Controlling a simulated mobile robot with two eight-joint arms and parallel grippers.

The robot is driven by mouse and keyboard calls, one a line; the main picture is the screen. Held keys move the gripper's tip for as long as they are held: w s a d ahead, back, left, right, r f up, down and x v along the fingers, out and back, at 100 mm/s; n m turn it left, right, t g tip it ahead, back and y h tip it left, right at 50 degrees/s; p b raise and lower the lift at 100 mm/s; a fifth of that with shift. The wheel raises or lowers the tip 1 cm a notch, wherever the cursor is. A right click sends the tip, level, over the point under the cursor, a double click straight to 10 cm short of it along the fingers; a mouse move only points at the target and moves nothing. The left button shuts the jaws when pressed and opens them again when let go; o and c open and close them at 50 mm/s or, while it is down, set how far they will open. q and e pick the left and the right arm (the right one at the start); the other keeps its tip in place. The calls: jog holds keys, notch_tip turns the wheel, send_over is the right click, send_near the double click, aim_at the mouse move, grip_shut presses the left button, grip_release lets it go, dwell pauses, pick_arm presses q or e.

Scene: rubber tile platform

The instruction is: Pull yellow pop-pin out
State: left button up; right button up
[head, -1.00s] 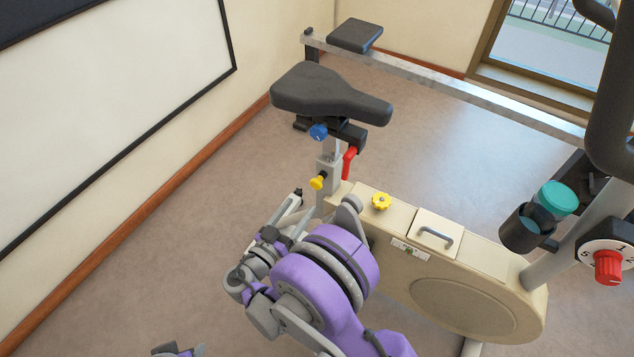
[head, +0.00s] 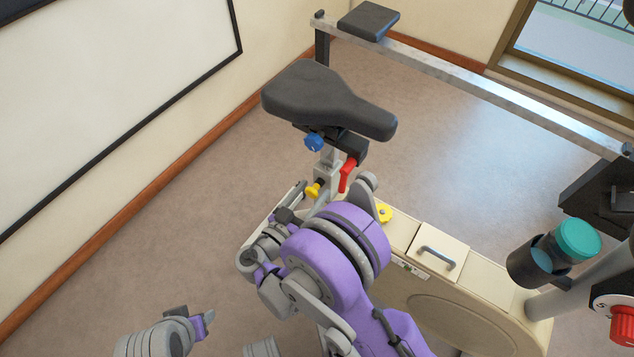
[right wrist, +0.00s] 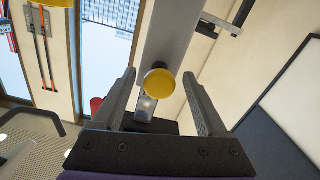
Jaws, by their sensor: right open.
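The yellow pop-pin (head: 313,190) sticks out from the grey seat post (head: 327,180) below the bike's black saddle (head: 325,98). In the right wrist view its round yellow head (right wrist: 159,83) faces the camera. My right gripper (right wrist: 159,76) is open, with one finger on each side of the pin head and visible gaps between. In the head view the right gripper (head: 299,190) is just left of the pin, partly hidden by my purple arm. My left gripper (head: 196,318) is low at the left, away from the bike; its jaw opening is unclear.
A red lever (head: 347,176) and a blue knob (head: 313,143) sit close to the pin. A yellow star knob (head: 384,213) is on the beige housing (head: 480,300). A cup holder (head: 532,262) stands at the right. The floor left of the bike is clear.

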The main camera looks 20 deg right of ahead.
jog(key=shift+w+d, duration=0.15)
jog(key=shift+d, duration=0.05)
grip_shut()
dwell(0.4)
dwell(1.0)
